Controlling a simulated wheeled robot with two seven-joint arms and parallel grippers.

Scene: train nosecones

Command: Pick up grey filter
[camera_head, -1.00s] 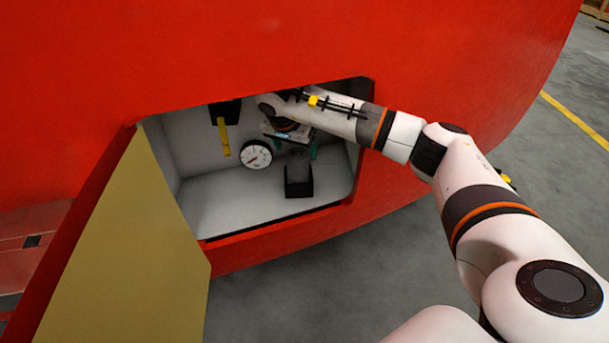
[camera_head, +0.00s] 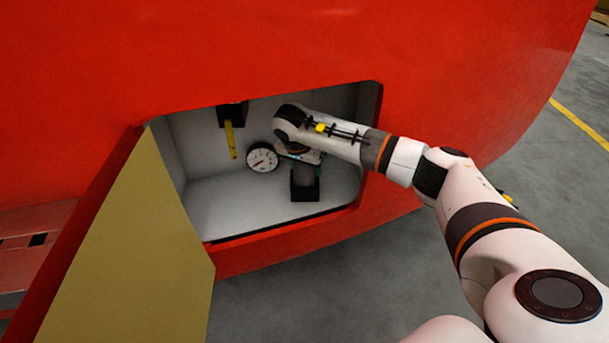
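The grey filter (camera_head: 304,177) sits in a black holder (camera_head: 305,193) on the floor of the open compartment, toward its right side. My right arm reaches in from the right. The gripper's body and wrist hide part of the fingers and the filter's top, so contact is not clear. My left gripper is not in view.
A round white gauge (camera_head: 262,158) stands just left of my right gripper. A yellow lever (camera_head: 230,138) hangs from a black block at the back wall. The open door (camera_head: 135,245) is at the left.

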